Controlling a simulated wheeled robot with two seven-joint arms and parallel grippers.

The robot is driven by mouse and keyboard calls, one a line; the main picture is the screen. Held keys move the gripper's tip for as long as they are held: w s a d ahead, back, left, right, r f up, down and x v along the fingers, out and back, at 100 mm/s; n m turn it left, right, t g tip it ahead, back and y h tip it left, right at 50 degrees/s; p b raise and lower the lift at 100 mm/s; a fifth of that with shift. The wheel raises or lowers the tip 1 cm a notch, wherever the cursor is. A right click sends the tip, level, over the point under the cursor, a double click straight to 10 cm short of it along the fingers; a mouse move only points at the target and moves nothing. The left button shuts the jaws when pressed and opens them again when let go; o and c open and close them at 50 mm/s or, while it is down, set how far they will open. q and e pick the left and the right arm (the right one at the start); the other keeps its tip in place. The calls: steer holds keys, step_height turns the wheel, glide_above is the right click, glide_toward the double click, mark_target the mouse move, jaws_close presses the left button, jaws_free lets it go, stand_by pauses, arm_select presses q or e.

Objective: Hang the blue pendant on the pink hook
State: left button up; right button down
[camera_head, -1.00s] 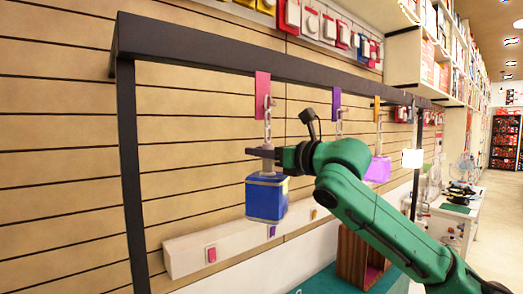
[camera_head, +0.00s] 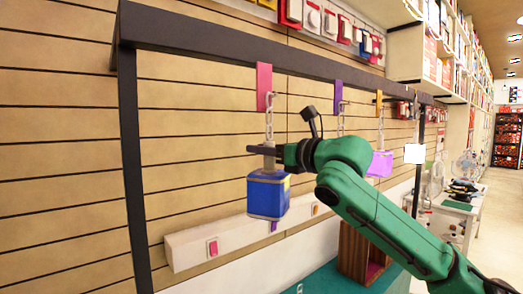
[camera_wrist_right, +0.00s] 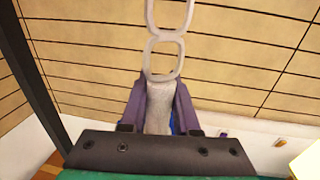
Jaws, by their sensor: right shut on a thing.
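The blue pendant (camera_head: 268,196) is a blue block with a yellow patch and a pale neck (camera_wrist_right: 159,110). A pale chain (camera_head: 269,128) rises from it, with its top links at the pink hook (camera_head: 264,88) on the dark bar. I cannot tell whether the top link is around the hook's peg or in front of it. My right gripper (camera_head: 263,149) is shut on the pendant's neck, just above the block, and the pendant hangs upright. In the right wrist view the purple-grey fingers (camera_wrist_right: 160,103) flank the neck, with large links above. My left gripper is out of view.
A purple hook (camera_head: 338,97) and an orange hook (camera_head: 379,103) share the dark bar (camera_head: 220,42). A purple pendant (camera_head: 380,164) hangs below the orange hook. A slatted wall (camera_head: 65,170) stands behind. A wooden box (camera_head: 352,252) sits below right on a teal surface.

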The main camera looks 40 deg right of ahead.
steer(key=shift+r, duration=0.1)
steer(key=c, duration=0.6)
jaws_free()
steer(key=shift+s, duration=0.1)
steer(key=shift+o, duration=0.2)
steer(key=o, duration=0.6)
steer(key=shift+c, duration=0.2)
